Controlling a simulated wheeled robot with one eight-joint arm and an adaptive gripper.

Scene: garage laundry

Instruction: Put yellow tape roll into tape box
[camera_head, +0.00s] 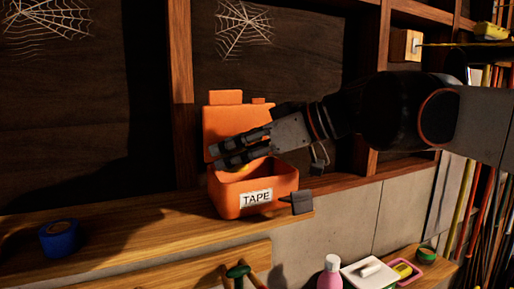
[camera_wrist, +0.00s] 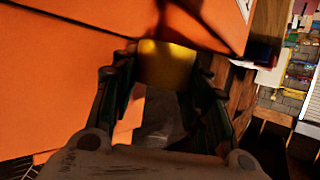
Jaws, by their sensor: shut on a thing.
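The orange tape box (camera_head: 228,197), labelled TAPE, stands on the wooden ledge with its lid (camera_head: 221,122) raised at the back. My gripper (camera_head: 216,158) reaches in from the right, its fingertips over the box opening. In the wrist view my gripper (camera_wrist: 165,72) is shut on the yellow tape roll (camera_wrist: 168,65), which sits between the fingertips. Orange box surfaces lie close beside it there. In the head view the roll is mostly hidden by the fingers and box, so I cannot tell its exact height against the rim.
A blue tape roll (camera_head: 60,238) lies on the ledge (camera_head: 140,238) at the left. A dark grey block-like piece (camera_head: 302,202) is at the box's right. A pink bottle (camera_head: 330,274) and a white container (camera_head: 369,274) stand lower at the front right. The ledge between blue roll and box is clear.

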